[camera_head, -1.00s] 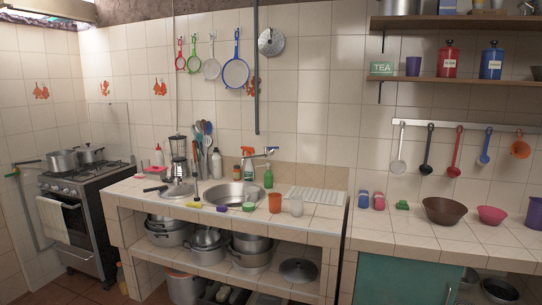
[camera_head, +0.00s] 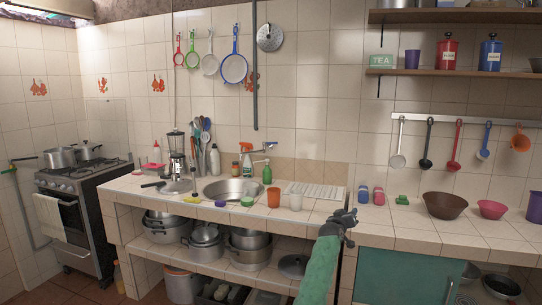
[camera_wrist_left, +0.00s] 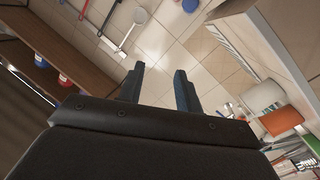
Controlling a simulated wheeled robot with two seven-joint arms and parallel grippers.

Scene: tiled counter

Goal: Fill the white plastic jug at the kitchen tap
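The white plastic jug (camera_head: 296,200) stands upright on the tiled counter by its front edge, just right of an orange cup (camera_head: 273,197). In the left wrist view the white jug (camera_wrist_left: 262,97) is at the right, beside the orange cup (camera_wrist_left: 281,120). The kitchen tap (camera_head: 266,148) is on the wall above the round metal sink (camera_head: 222,190). My left gripper (camera_head: 347,214), on a green arm, is at the counter's front edge, right of the jug and apart from it. In the left wrist view its two fingers (camera_wrist_left: 160,88) are spread with nothing between them. My right gripper is not in view.
A green soap bottle (camera_head: 267,172) stands behind the sink. A ribbed drainboard (camera_head: 318,191) lies behind the jug. Blue and pink items (camera_head: 370,195), a brown bowl (camera_head: 445,205) and a pink bowl (camera_head: 491,209) stand on the right counter. Pots fill the shelf below.

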